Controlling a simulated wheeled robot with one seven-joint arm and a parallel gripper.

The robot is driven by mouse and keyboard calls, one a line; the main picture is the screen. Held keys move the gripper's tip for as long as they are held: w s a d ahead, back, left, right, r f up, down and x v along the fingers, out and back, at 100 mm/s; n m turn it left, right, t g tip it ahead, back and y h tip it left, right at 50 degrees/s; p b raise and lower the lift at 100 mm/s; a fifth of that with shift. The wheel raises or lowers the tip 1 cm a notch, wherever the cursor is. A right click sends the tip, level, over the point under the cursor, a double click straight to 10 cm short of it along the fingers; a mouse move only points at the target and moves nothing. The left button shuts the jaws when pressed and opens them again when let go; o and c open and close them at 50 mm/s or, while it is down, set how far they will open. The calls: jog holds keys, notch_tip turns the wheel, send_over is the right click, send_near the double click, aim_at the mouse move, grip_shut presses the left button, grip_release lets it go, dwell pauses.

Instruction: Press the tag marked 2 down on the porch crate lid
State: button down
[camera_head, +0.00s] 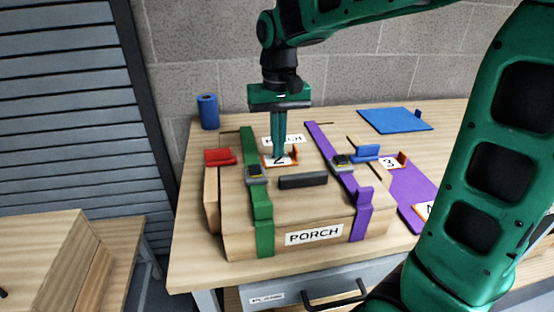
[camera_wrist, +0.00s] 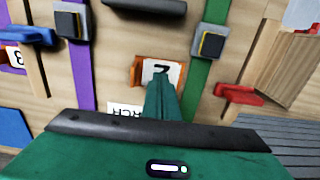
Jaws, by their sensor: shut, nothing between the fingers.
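The tag marked 2 (camera_head: 287,161) is a white card with an orange edge and a small upright orange tab. It lies on the lid of the wooden porch crate (camera_head: 240,240), between the green strap and the purple strap. It also shows in the wrist view (camera_wrist: 150,70). My gripper (camera_head: 279,155) points down with its fingers shut and empty. The fingertips are at the tag and cover part of it. I cannot tell whether they touch it. A white label (camera_head: 284,138) lies behind the fingers, partly hidden.
A green strap (camera_head: 262,208) and a purple strap (camera_head: 361,222) with buckles cross the crate. A dark handle (camera_head: 303,181) sits on the lid. A red clip (camera_head: 219,157) and a blue clip (camera_head: 366,152) stand at the sides. A tag marked 3 (camera_head: 391,162) lies right.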

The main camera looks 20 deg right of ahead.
jog(key=shift+f, duration=0.5)
dwell(0.4)
notch_tip(320, 180, up, 8)
dwell(1.1)
dwell(0.4)
